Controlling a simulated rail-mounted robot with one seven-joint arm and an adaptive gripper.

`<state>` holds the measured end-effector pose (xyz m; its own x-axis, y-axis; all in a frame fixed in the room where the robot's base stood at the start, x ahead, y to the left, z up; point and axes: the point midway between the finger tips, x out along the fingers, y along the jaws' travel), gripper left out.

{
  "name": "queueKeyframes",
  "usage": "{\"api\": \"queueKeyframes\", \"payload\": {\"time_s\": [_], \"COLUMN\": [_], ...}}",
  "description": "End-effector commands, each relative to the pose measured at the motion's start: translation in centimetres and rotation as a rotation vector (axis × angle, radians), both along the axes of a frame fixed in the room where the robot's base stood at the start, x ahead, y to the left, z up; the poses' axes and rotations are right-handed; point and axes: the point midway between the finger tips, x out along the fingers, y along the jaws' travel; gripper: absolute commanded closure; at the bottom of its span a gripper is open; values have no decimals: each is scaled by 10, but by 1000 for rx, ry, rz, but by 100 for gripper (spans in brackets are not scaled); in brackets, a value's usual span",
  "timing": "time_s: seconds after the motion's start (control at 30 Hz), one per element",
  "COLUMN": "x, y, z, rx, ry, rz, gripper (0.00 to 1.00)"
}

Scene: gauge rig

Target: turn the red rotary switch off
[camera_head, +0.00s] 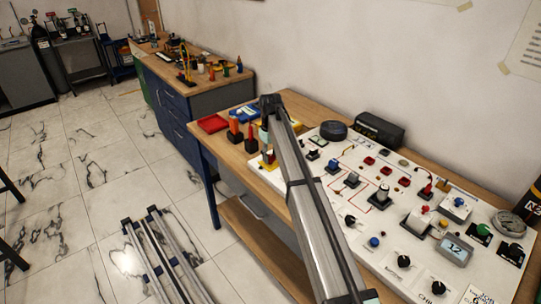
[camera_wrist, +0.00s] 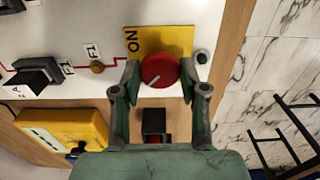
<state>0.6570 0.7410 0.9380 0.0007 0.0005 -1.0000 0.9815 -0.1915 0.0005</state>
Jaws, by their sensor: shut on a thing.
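The red rotary switch (camera_wrist: 160,70) is a round red knob on a yellow plate (camera_wrist: 172,38) marked ON at its left end. A short white line on the knob runs toward the lower left in the wrist view. My gripper (camera_wrist: 160,74) has one finger on each side of the knob and is shut on it. A bit of the yellow plate (camera_head: 269,158) shows beside the arm at the left end of the white panel (camera_head: 330,190).
The panel holds several other switches, including a black one (camera_wrist: 32,78). A yellow meter (camera_wrist: 62,130) and a small black block (camera_wrist: 154,125) lie close to the gripper. A red tray (camera_head: 212,123) sits on the wooden bench. Open marble floor lies beyond its edge.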

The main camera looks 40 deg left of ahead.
Motion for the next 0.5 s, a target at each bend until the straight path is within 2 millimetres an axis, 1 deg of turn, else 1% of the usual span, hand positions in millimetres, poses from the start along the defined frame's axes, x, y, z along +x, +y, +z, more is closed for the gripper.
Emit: {"api": "queueKeyframes", "payload": {"time_s": [0.37,0.4,0.47,0.5], "x": [-1,-1,-1,-1], "y": [-1,-1,-1,-1], "z": [-1,-1,-1,-1], "rx": [-3,-3,-3,-2], "ry": [3,3,3,2], "rz": [8,8,8,7], "gripper": [92,54,32,32]}}
